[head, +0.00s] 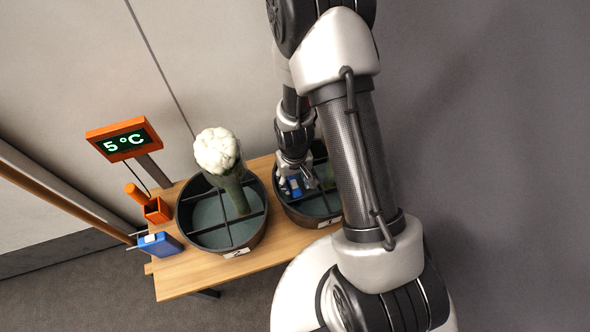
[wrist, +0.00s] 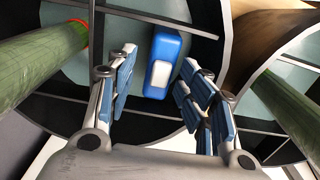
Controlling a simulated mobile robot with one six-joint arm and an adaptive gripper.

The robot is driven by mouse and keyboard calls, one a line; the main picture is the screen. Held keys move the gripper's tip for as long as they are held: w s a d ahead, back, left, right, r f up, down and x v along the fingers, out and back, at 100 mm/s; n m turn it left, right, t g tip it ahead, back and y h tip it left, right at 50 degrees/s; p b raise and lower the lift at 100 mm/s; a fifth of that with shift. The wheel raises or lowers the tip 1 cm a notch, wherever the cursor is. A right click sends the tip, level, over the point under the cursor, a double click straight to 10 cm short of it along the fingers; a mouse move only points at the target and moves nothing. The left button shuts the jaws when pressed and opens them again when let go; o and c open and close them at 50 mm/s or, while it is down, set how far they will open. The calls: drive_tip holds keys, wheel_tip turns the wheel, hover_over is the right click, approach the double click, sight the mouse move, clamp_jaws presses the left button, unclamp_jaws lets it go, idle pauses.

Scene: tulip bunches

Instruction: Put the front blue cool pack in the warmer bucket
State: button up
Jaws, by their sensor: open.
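A blue cool pack (wrist: 165,62) with a white label shows in the wrist view, in a compartment of a dark bucket, near a divider. My gripper (wrist: 157,95) is open, with its fingers on either side of the pack and gaps visible. In the head view my gripper (head: 293,180) reaches into the right bucket (head: 318,222), which my arm partly hides. The left bucket (head: 247,247) carries a label that looks like "2" and holds a wrapped white bunch (head: 217,152). Which bucket is warmer I cannot tell.
An orange display (head: 123,140) reads 5°C. An orange holder (head: 157,210) and a blue box-like item (head: 160,245) stand at the left end of the wooden table (head: 205,277). Green wrapped stems (wrist: 40,65) show at the wrist view's left, and more (wrist: 290,100) at its right.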

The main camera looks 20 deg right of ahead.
wheel_tip(320, 180, up, 10)
drive_tip(key=shift+r, duration=0.15)
drive_tip(key=shift+d+r, duration=0.1)
idle(0.6)
drive_tip(key=s+r+t, duration=0.1)
drive_tip(key=s+r, duration=0.1)
drive_tip(key=r, duration=0.6)
drive_tip(key=s+r+t, duration=0.1)
drive_tip(key=s+r, duration=0.1)
drive_tip(key=r, duration=0.7)
drive_tip(key=s+r+t, duration=0.2)
drive_tip(key=s+r, duration=0.7)
drive_tip(key=s, duration=0.2)
drive_tip(key=shift+r+t, duration=0.2)
drive_tip(key=shift+t, duration=0.1)
